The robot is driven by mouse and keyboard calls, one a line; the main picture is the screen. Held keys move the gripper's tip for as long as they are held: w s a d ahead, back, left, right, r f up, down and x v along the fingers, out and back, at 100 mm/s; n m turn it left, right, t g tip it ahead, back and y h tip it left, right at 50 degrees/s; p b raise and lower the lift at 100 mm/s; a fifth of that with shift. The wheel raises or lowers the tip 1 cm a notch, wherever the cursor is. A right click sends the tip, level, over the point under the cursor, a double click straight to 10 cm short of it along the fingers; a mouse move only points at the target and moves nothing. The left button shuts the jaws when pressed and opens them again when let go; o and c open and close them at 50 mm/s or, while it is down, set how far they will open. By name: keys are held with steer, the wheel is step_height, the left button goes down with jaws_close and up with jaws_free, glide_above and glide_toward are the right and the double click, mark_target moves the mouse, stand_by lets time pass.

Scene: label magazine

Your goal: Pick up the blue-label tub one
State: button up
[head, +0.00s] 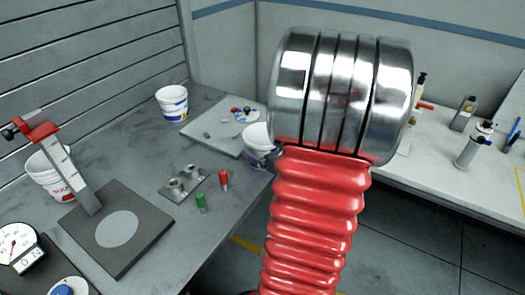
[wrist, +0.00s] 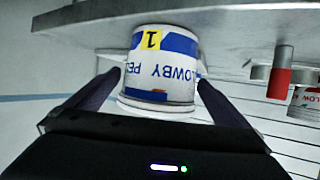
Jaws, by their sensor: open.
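In the wrist view, which is upside down, a white tub (wrist: 163,68) has a blue label with part of a word and a yellow tag with a 1. My gripper (wrist: 158,80) is open, with one dark finger on each side of this tub. I cannot tell whether the fingers touch it. In the head view, a white tub with a bluish label (head: 258,150) stands near the bench edge, partly covered by my arm. It appears to be the same tub. My gripper is hidden there. Another white tub with a blue and yellow label (head: 172,103) stands farther back.
A red-label tub (head: 52,183) stands at the left behind a lever stand (head: 115,228). A grey board (head: 208,127) with small parts lies behind. Bottles stand on the right bench.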

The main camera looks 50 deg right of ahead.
mark_target(255, 141)
steer(key=shift+x, duration=1.6)
steer(key=shift+c, duration=0.5)
steer(key=c, duration=0.6)
